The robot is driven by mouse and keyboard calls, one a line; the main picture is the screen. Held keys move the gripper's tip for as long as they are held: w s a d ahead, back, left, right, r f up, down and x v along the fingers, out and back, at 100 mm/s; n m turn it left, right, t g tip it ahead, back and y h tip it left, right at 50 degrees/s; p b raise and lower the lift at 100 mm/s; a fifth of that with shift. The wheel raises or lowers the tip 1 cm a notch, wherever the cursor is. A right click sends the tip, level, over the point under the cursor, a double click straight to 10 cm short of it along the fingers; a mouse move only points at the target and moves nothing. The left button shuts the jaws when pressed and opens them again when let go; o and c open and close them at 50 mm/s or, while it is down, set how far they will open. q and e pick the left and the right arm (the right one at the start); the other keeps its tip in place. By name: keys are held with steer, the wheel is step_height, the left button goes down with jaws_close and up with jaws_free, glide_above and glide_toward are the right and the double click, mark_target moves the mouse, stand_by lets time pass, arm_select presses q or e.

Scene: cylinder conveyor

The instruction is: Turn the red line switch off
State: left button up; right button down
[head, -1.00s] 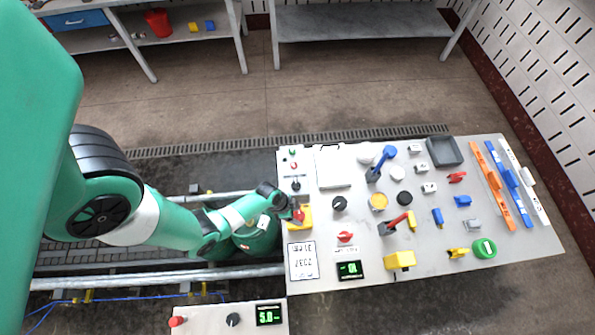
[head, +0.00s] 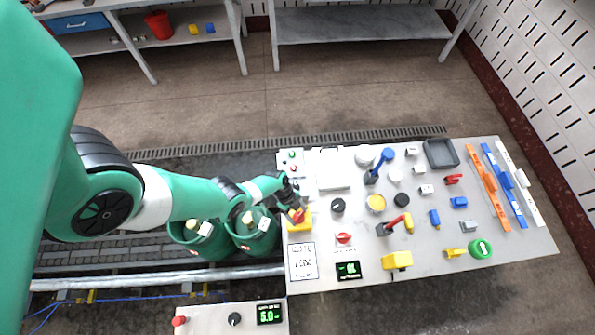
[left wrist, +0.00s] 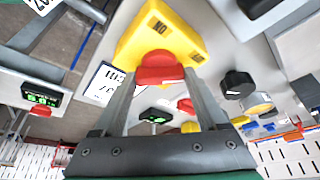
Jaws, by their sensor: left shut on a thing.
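The red line switch (left wrist: 158,68) is a red knob on a yellow base (left wrist: 183,33) with dark lettering. In the head view the yellow base (head: 304,224) sits at the left edge of the panel, and the red knob (head: 298,215) is partly covered by my gripper. My left gripper (head: 293,206) is at the switch. In the left wrist view its two fingers (left wrist: 160,84) stand on either side of the red knob, shut on it. The exact angle of the knob is hard to tell. My right gripper is in neither view.
The panel (head: 430,260) holds several other knobs, levers and buttons, including a black dial (head: 337,205) and a red knob (head: 344,238) close by. Green cylinders (head: 256,236) stand on the conveyor (head: 130,272) beside the panel. A smaller control box (head: 205,316) is in front.

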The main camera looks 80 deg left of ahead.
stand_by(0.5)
arm_select(q)
steer(key=o, duration=1.3)
steer(key=shift+r, duration=0.1)
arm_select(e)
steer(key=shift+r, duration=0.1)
